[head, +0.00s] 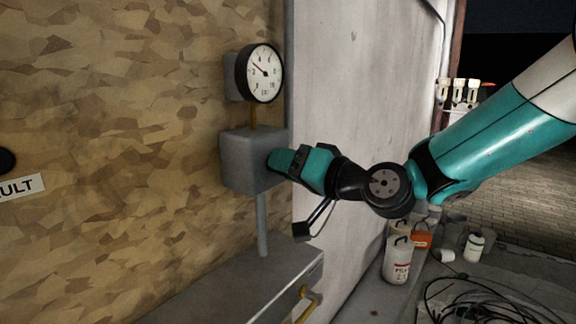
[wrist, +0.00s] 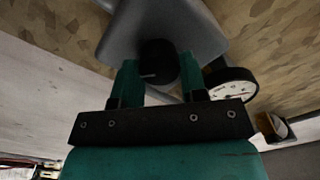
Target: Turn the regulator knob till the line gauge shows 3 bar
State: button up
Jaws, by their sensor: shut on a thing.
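The line gauge (head: 264,73) is a round white dial in a black case, above the grey regulator box (head: 240,160) on the wall. Its red needle points to the upper left of the dial; the numbers are too small to read. The gauge also shows in the wrist view (wrist: 232,88), partly cut by my gripper. The regulator knob (wrist: 157,62) is black with a pale line mark, on the box's face. My gripper (wrist: 158,72) is shut on the knob, one teal finger on each side. In the head view my gripper (head: 275,161) hides the knob.
A grey cabinet (head: 240,285) with a yellow handle stands below the box. A vertical pipe (head: 262,225) joins the two. White canisters (head: 398,258), an orange container (head: 422,238) and loose black cables (head: 480,300) lie on the right. A sign (head: 22,187) is at the far left.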

jog(key=o, duration=0.9)
jog(key=shift+b+v, duration=3.35)
jog(key=shift+v, duration=5.4)
jog(key=shift+a, duration=0.1)
